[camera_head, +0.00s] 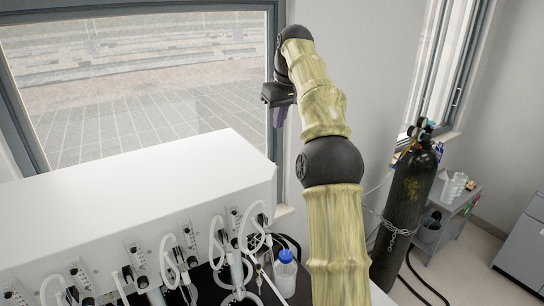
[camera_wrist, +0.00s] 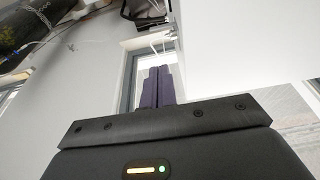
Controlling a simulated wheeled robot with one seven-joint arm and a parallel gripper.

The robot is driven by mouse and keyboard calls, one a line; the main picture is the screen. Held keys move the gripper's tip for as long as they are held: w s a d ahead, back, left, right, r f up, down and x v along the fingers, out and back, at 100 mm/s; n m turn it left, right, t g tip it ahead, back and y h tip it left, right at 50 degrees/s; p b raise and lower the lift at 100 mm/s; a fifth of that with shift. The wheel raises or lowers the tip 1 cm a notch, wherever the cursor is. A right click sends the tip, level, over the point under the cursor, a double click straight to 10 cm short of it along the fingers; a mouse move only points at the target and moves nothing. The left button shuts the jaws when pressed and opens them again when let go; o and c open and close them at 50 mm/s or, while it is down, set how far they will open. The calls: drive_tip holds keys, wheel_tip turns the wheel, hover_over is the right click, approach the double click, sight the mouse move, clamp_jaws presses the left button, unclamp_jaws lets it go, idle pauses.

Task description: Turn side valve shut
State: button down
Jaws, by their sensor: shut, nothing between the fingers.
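The white distiller housing (camera_head: 130,205) stands at the left in the head view, with several black-and-white fittings and looped white hoses (camera_head: 215,240) along its front. I cannot pick out which fitting is the side valve; the housing's right end shows no clear handle. My gripper (camera_head: 279,119) is raised beyond the right end of the housing, in front of the window frame, with its purple fingers pointing down. In the wrist view the fingers (camera_wrist: 156,72) are together and empty. Thin white tubes (camera_wrist: 160,42) show past their tips, and a plain white surface (camera_wrist: 245,45) is on the right.
A dark gas cylinder (camera_head: 405,195) with a chain stands right of my arm. Behind it is a small grey table (camera_head: 455,205) with cups. A blue-capped bottle (camera_head: 286,275) stands by the hoses, below my gripper. Windows (camera_head: 150,90) line the back wall. Floor is open at the right.

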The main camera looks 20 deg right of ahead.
drive_tip(key=s+x, duration=0.1)
drive_tip(key=x, duration=1.2)
drive_tip(key=shift+s+d+f, duration=0.3)
drive_tip(key=shift+s+f, duration=0.05)
drive_tip(key=shift+f, duration=0.2)
drive_tip(key=shift+s+d+f+b, duration=0.1)
drive_tip(key=shift+b, duration=0.3)
drive_tip(key=shift+d+b, duration=0.1)
drive_tip(key=shift+b, duration=0.25)
